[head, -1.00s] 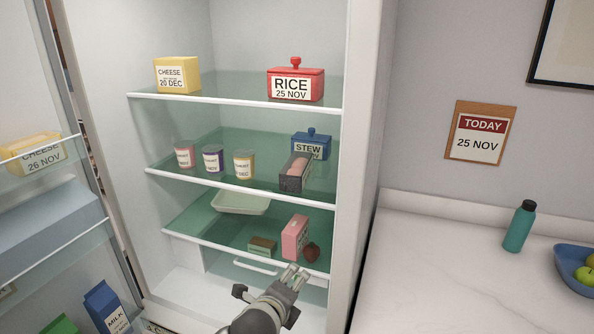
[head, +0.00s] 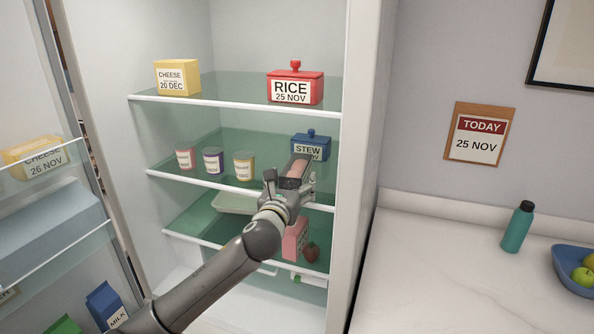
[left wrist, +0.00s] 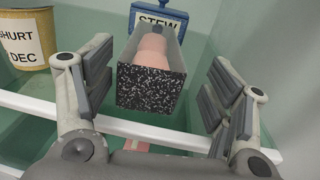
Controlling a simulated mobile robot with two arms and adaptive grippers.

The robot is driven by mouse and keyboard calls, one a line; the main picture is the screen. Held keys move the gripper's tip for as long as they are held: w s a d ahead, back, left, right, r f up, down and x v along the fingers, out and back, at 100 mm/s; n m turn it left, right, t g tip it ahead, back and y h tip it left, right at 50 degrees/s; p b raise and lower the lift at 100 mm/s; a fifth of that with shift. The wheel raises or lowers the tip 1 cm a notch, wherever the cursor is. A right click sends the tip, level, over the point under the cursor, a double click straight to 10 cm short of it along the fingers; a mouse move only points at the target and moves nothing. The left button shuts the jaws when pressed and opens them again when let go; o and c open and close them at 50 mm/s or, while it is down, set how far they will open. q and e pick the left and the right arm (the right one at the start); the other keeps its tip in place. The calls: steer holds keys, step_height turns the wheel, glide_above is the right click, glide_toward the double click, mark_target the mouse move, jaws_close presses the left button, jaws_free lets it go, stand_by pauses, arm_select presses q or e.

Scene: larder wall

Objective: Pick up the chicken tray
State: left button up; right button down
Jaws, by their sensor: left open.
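The chicken tray (head: 297,168) is a dark speckled open tray with pink meat in it. It stands on the middle fridge shelf at the right, in front of the blue stew box (head: 311,146). In the left wrist view the tray (left wrist: 151,85) sits between the two fingers, its short end facing me. My left gripper (head: 289,187) is open at the front edge of that shelf, with a finger on either side of the tray. I see a gap between each finger and the tray. My right gripper is not in view.
Yogurt cups (head: 244,165) stand to the left on the same shelf. The fridge's right wall (head: 337,140) is close to the gripper. The red rice box (head: 295,85) is above.

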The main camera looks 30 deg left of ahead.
mark_target(295, 167)
arm_select(q)
steer(key=shift+w+a+r+p, duration=0.15)
steer(key=shift+w+a+p, duration=0.25)
steer(key=shift+w, duration=0.3)
steer(key=shift+w+a+r+p, duration=0.1)
steer(key=shift+w+a+p, duration=0.25)
steer(key=shift+w, duration=0.3)
steer(key=shift+w+a+r+p, duration=0.15)
steer(key=shift+w+a+p, duration=0.25)
steer(key=shift+w, duration=0.3)
steer(key=shift+w+a+f, duration=0.1)
steer(key=shift+w+f, duration=0.05)
steer(key=shift+w, duration=0.35)
steer(key=shift+c, duration=0.2)
steer(key=c, duration=1.2)
steer(key=shift+c, duration=0.6)
